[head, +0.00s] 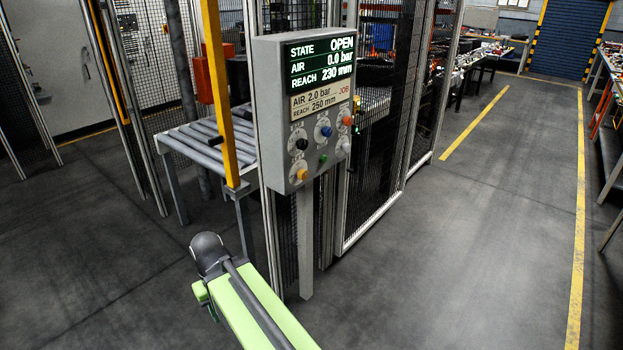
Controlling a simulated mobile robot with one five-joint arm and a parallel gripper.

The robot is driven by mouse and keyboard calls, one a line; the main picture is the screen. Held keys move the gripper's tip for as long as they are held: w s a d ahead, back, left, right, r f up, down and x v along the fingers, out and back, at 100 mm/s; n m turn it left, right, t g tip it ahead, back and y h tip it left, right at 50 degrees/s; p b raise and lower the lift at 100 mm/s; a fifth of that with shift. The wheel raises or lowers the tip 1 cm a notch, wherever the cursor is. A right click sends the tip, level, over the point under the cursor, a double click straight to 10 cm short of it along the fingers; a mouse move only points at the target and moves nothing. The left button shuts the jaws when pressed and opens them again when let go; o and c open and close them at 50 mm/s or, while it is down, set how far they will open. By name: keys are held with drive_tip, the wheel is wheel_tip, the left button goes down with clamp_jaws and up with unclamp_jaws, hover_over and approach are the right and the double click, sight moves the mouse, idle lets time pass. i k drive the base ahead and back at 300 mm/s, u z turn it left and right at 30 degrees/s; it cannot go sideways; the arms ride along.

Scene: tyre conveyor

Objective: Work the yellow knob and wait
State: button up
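The yellow knob (302,174) is at the lower left of the grey control panel (276,120) in the head view; it looks yellow-orange. The panel's screen (320,58) reads STATE OPEN, AIR 0.0 bar, REACH 230 mm. A job card (320,98) below it reads AIR 2.0 bar, REACH 250 mm. A black knob (302,144), a blue knob (326,131), a red knob (347,121) and a green knob (323,159) share the panel. My green arm shows at the bottom, below and apart from the panel. My gripper is not visible.
The panel stands on a grey post (305,240) before a mesh fence (385,130). A yellow upright (218,90) and a roller conveyor (200,142) are left of it. Open floor (470,240) lies to the right, with yellow lines. Benches stand along the far right.

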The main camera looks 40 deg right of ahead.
sight(302, 174)
drive_tip(key=z, duration=0.1)
drive_tip(key=i, duration=1)
drive_tip(key=u, duration=0.05)
